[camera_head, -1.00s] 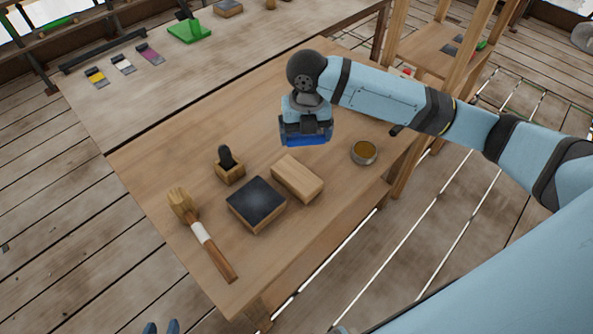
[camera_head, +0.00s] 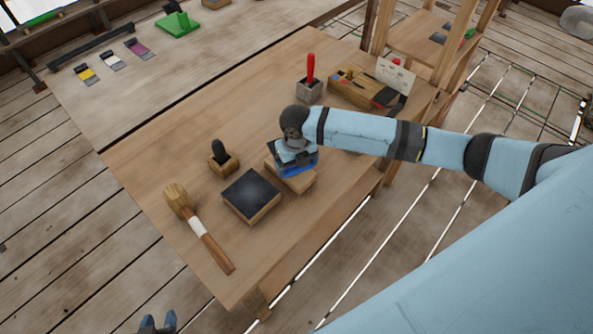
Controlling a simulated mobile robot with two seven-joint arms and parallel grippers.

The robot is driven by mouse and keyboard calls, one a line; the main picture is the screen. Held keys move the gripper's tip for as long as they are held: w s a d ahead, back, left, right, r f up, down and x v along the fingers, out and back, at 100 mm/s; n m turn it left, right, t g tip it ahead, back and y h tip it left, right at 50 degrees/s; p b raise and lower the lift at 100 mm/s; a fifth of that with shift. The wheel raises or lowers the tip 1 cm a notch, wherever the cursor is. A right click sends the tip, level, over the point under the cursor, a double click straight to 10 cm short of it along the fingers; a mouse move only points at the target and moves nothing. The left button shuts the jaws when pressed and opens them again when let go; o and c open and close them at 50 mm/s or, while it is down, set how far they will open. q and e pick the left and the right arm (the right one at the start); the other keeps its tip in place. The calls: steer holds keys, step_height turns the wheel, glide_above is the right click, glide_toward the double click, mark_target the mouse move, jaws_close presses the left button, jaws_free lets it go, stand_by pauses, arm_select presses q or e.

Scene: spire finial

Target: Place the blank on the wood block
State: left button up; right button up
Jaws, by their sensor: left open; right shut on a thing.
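The wood block (camera_head: 299,187) lies on the workbench, just right of a dark-topped block. My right gripper (camera_head: 299,170) is low over the wood block and hides most of its top. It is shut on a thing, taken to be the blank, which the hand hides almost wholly. I cannot tell whether that thing touches the block. My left gripper (camera_head: 158,323) shows only its fingertips at the bottom edge, apart and empty, off the bench.
The dark-topped block (camera_head: 251,191) sits close left of the wood block. A mallet (camera_head: 198,228), a small holder with a dark knob (camera_head: 222,160), a red-handled tool in a grey block (camera_head: 310,82) and a wooden tool box (camera_head: 357,90) stand around. The bench middle is clear.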

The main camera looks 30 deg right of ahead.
mark_target(297, 178)
steer(key=shift+f, duration=2.35)
steer(key=shift+f, duration=0.1)
